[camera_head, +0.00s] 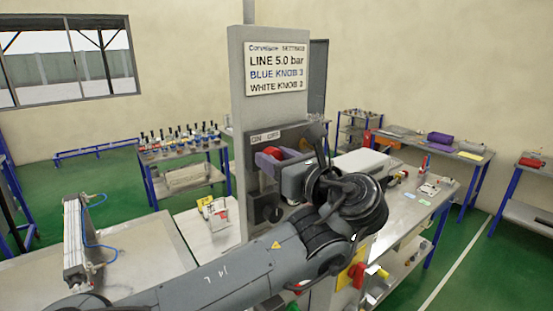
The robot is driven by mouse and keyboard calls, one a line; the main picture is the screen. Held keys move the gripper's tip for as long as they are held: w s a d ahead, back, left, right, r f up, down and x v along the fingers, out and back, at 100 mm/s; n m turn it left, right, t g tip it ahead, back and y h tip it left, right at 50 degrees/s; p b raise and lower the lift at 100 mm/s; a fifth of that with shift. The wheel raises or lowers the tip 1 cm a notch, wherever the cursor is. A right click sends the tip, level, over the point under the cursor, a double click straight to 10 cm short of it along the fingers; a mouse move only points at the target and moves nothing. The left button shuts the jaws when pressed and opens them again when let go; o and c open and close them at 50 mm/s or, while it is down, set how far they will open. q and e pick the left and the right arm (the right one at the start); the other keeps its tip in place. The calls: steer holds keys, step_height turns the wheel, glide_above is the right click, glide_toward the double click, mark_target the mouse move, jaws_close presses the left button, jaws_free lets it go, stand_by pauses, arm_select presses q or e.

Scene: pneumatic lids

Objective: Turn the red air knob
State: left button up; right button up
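A red round knob (268,162) sits on the grey column (240,130), under an ON/OFF label (265,137). A purple-blue part (292,153) shows just right of it. My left arm reaches in from the bottom left, and my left gripper (290,174) is close to the right of the red knob. Whether they touch is unclear. Its fingers are hard to make out, so I cannot tell if it is open or shut. A second red knob-like part (357,274) is on a yellow plate lower right. My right gripper is not in view.
A sign (276,69) on the column reads LINE 5.0 bar. A black dial (265,208) sits below the red knob. A metal cylinder with blue tubing (75,240) stands on the left bench. A workbench (405,215) stands to the right, with green floor beyond.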

arm_select(q)
steer(key=c, duration=0.3)
steer(key=shift+c, duration=0.2)
